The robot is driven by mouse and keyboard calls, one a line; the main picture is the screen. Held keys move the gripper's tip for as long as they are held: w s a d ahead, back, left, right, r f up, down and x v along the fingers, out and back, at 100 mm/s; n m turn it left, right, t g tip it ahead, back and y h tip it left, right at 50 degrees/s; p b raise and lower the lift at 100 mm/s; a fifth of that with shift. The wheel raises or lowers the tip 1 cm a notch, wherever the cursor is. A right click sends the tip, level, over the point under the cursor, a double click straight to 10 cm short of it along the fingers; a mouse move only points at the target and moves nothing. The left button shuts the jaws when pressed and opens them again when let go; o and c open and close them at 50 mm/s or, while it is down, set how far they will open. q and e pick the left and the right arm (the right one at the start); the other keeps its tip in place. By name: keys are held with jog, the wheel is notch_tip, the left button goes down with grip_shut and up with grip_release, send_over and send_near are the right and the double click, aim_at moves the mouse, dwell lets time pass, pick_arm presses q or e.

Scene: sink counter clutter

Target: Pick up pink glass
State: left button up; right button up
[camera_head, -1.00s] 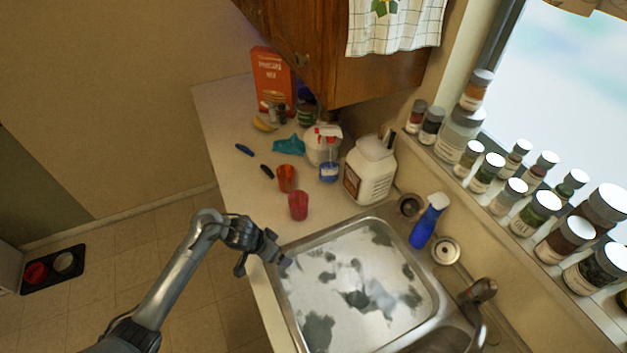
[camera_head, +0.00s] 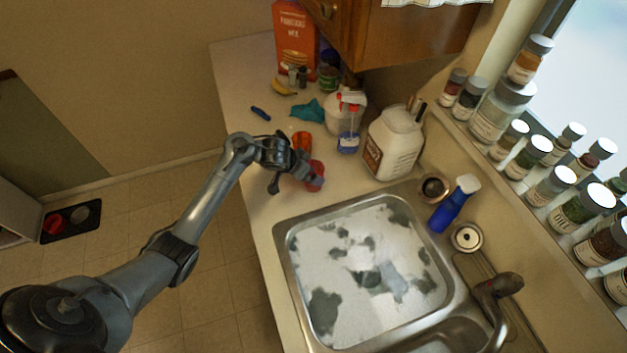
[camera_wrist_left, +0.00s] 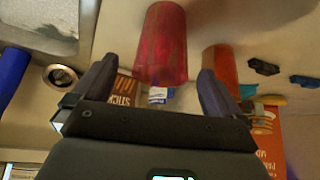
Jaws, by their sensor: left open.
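The pink glass (camera_head: 316,174) stands on the counter beside the sink's far left corner. My left gripper (camera_head: 300,178) is at the glass and partly hides it in the head view. In the left wrist view the glass (camera_wrist_left: 163,45) appears between the two open fingers of my left gripper (camera_wrist_left: 152,85), and I see no grip on it. An orange cup (camera_head: 301,143) stands just behind the glass; it also shows in the left wrist view (camera_wrist_left: 221,65). My right gripper is in neither view.
A white jug (camera_head: 394,145) and a blue-labelled bottle (camera_head: 348,142) stand behind and to the right. The sink (camera_head: 365,275) lies in front, with a blue spray bottle (camera_head: 453,205) at its right. A teal cloth (camera_head: 308,111) lies farther back.

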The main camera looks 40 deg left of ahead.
pick_arm(q)
jog(key=shift+b+x, duration=0.55)
jog(key=shift+x, duration=2.15)
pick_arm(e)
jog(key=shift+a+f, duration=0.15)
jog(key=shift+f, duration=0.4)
pick_arm(q)
jog(key=shift+w+a, duration=0.1)
jog(key=shift+r, duration=0.1)
jog(key=c, duration=1.1)
jog(key=shift+r, duration=0.1)
jog(key=shift+c, duration=0.2)
